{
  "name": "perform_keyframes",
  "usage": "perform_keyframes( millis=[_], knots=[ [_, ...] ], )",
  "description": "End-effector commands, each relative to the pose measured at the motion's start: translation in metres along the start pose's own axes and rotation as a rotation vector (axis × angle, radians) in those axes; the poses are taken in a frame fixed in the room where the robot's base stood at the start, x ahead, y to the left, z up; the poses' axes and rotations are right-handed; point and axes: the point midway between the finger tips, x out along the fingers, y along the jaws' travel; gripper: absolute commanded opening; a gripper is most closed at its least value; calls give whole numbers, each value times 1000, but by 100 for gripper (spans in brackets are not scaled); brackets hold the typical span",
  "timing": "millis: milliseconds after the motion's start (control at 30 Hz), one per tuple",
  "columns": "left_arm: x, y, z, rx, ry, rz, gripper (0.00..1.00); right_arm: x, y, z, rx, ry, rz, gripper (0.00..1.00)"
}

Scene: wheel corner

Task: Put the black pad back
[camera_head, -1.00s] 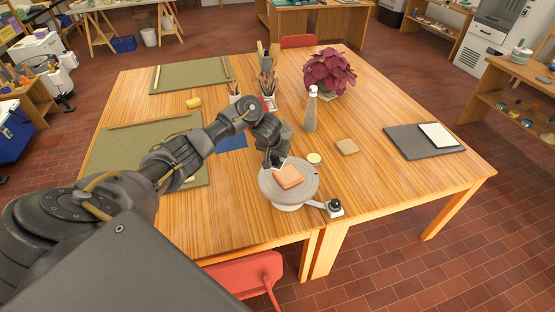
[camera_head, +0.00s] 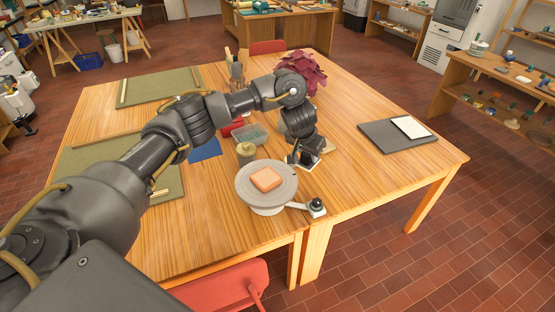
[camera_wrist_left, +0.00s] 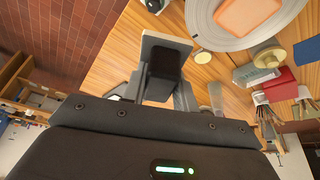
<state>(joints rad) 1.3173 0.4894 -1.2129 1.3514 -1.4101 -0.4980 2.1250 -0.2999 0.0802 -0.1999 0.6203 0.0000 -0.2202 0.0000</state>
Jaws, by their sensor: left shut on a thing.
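My left gripper (camera_head: 303,158) is low over the table, to the right of the round grey wheel (camera_head: 266,195). In the left wrist view its jaws (camera_wrist_left: 158,85) are shut on a small black block, which I take for the black pad (camera_wrist_left: 165,68). A pale grey square face (camera_wrist_left: 165,42) shows against the block; I cannot tell whether it is part of it. The head view mostly hides the pad behind the fingers. I cannot tell whether it touches the table. An orange block (camera_head: 266,180) lies on the wheel. My right gripper is out of view.
A black knob (camera_head: 316,205) on a pale arm juts from the wheel's right. A tan pad (camera_head: 328,146) is partly hidden behind my gripper. A clear tub (camera_head: 250,135) and a plant (camera_head: 305,70) stand farther back. A dark board (camera_head: 380,138) lies at the right. The front-right table is clear.

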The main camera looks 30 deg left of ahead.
Motion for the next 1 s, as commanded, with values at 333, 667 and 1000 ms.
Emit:
perform_keyframes(
  millis=[333,667,1000],
  knots=[
    [-29,170,69,468,-1,192,11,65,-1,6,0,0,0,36],
    [-29,190,170,697,-2,285,11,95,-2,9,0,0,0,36],
    [-30,186,190,729,-1,302,11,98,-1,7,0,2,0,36]
  ],
)
